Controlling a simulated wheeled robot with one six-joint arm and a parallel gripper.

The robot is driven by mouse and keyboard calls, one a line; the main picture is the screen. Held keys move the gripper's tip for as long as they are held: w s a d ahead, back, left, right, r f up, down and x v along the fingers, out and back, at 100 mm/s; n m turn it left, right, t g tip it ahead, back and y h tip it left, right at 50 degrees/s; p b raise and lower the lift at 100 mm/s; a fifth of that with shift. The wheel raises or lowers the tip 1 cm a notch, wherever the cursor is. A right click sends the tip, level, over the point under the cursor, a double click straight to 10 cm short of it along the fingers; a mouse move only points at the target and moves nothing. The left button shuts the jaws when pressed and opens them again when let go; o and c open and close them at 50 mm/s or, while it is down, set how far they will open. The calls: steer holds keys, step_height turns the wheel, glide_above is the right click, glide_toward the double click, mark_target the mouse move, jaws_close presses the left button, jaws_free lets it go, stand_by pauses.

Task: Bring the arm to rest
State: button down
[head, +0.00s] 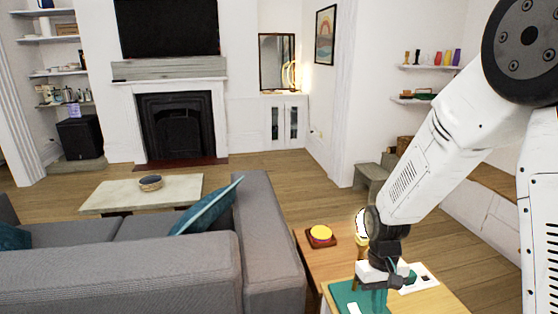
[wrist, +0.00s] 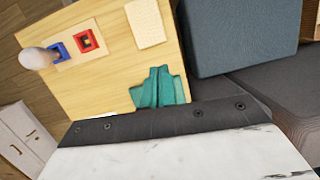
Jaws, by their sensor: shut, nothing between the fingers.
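My gripper (head: 373,298) hangs at the end of my white arm, over the light wooden table at the lower right of the head view. In the wrist view, its teal fingers (wrist: 160,88) are together with nothing held between them. Light wood of the tabletop (wrist: 105,85) shows beyond them. In the head view I cannot clearly separate the teal fingers from the green surface behind them, nor tell the exact height of the fingertips above the table.
A red and a blue square piece (wrist: 85,41) (wrist: 59,51) and a pale tile (wrist: 145,22) lie on the table. A yellow-topped round thing (head: 320,233) is on the wooden surface beside it. A grey sofa (head: 130,270) stands left. Open floor (head: 270,165) lies beyond.

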steer(key=s+d+r+t, duration=0.1)
steer(key=s+r+t, duration=0.1)
steer(key=s+r, duration=0.8)
steer(key=s+d+r+m+t, duration=0.1)
steer(key=s+r+t, duration=0.1)
steer(key=s+r, duration=0.7)
step_height(320, 180, up, 6)
steer(key=shift+s+d+f, duration=0.1)
steer(key=shift+s+d, duration=0.1)
steer(key=shift+s, duration=0.2)
stand_by(0.7)
